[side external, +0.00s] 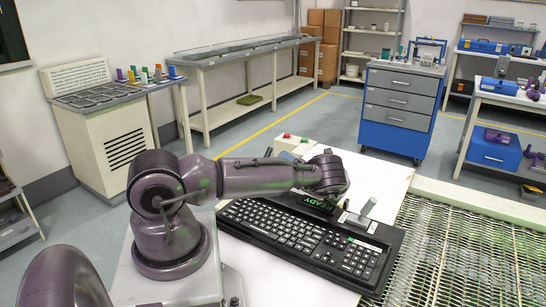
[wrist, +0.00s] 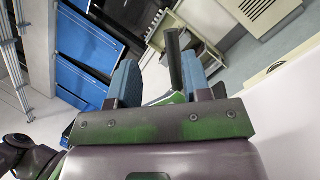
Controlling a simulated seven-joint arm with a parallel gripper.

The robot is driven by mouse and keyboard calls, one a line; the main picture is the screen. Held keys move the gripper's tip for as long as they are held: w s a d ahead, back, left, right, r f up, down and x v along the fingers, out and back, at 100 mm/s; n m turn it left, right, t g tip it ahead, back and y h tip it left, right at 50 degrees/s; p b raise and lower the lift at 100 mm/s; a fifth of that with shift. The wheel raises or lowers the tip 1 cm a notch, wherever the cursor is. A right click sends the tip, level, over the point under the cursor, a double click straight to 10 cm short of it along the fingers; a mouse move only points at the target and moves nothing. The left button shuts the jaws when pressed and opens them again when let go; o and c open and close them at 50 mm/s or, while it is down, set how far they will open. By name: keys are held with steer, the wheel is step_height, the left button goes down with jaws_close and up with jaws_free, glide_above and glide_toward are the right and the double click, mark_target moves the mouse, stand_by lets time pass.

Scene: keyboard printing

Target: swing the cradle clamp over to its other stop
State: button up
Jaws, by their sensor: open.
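A small grey lever on a pale block (side external: 362,214), which looks like the cradle clamp, stands at the back edge of the black keyboard (side external: 300,236). My gripper (wrist: 160,78) is open in the wrist view, with its two blue fingers apart. A dark upright bar (wrist: 175,60) shows between the fingers, close to the right one; I cannot tell whether it is the clamp or whether it touches.
A black sign reading READY (side external: 318,202) sits beneath my wrist, behind the keyboard. A pale box with red and green buttons (side external: 294,143) stands behind my forearm. The white tabletop (side external: 385,172) is clear at the back right. A metal mesh conveyor (side external: 465,250) lies to the right.

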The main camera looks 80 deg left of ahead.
steer(key=w+d, duration=0.4)
steer(key=shift+d, duration=0.4)
